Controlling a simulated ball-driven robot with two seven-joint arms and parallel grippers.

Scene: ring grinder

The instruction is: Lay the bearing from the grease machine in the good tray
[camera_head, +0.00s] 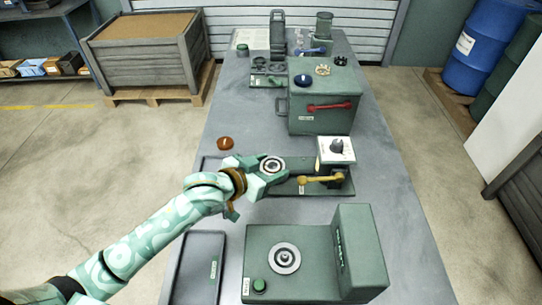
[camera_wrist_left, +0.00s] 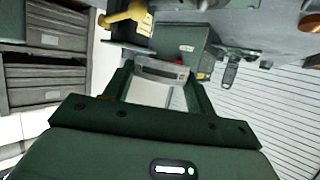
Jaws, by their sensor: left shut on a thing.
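My left gripper (camera_head: 269,168) reaches in from the left and is shut on the bearing (camera_head: 271,165), a pale metal ring. In the left wrist view the bearing (camera_wrist_left: 162,70) shows edge-on between the two fingers. The gripper is over the base of the machine with a yellow lever (camera_head: 320,180); the gap below the bearing cannot be judged. A shallow dark tray with a green label (camera_head: 203,262) lies at the near left of the bench and looks empty; its label is too small to read. My right gripper is not in view.
A green machine with a disc and upright block (camera_head: 363,250) stands at the near right. A green box with a red handle (camera_head: 320,95) stands behind the yellow-lever machine. A small orange-brown round thing (camera_head: 225,143) lies at the left edge. The bench's right side is clear.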

